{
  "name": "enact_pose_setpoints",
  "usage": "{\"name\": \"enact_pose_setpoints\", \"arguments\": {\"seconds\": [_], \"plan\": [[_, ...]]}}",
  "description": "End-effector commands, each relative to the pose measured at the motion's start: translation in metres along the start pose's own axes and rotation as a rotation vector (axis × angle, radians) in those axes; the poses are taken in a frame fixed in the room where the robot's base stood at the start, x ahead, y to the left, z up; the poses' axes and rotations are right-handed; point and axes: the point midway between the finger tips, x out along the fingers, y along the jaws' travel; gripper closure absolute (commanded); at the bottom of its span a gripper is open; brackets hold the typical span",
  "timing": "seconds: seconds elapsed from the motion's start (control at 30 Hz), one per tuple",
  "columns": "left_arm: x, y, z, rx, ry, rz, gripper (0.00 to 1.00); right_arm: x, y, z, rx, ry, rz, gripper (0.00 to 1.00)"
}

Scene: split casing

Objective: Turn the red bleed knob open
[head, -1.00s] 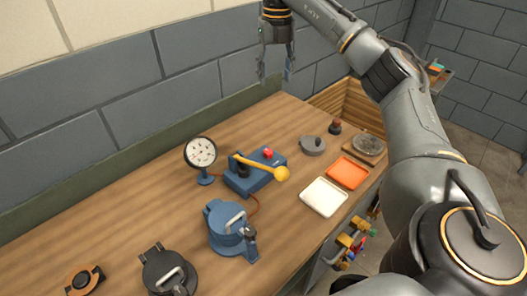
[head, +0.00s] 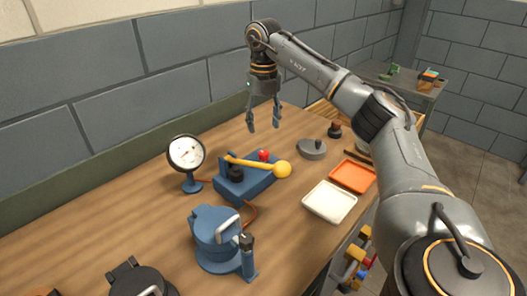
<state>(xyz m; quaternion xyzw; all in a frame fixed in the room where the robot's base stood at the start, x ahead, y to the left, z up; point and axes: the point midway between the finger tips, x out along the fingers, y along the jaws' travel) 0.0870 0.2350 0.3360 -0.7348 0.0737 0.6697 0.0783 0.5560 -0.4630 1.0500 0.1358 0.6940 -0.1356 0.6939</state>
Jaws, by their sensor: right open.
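The red bleed knob (head: 263,155) stands on top of a blue pump block (head: 244,187) on the wooden bench. A lever with a yellow ball end (head: 283,169) crosses the block in front of the knob. My right gripper (head: 263,128) points down, open and empty, above and behind the knob, apart from it. My left gripper is not in view.
A pressure gauge (head: 186,154) stands left of the block. A blue casing (head: 219,240) with a handle is in front. A white tray (head: 330,202), an orange tray (head: 353,176) and a grey round part (head: 312,149) lie to the right. The bench's left middle is clear.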

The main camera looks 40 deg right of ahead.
Motion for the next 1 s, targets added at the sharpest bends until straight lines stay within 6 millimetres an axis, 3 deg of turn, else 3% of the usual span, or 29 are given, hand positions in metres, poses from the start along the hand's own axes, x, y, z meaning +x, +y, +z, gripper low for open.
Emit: {"name": "enact_pose_setpoints", "arguments": {"seconds": [0.2, 0.43, 0.87, 0.9, 1.0], "plan": [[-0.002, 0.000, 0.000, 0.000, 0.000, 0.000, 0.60, 0.049, -0.001, -0.001, 0.000, 0.004, -0.003, 0.46], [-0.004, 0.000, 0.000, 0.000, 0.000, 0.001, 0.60, 0.084, -0.001, -0.001, 0.002, 0.003, -0.002, 0.46], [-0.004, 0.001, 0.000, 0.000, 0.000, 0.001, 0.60, 0.097, -0.001, 0.000, 0.001, 0.000, -0.001, 0.46], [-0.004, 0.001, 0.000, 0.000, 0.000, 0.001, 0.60, 0.097, -0.001, 0.000, 0.001, 0.000, -0.001, 0.48], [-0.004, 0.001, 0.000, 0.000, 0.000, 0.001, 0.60, 0.097, -0.001, 0.000, 0.001, 0.000, -0.001, 0.68]]}}
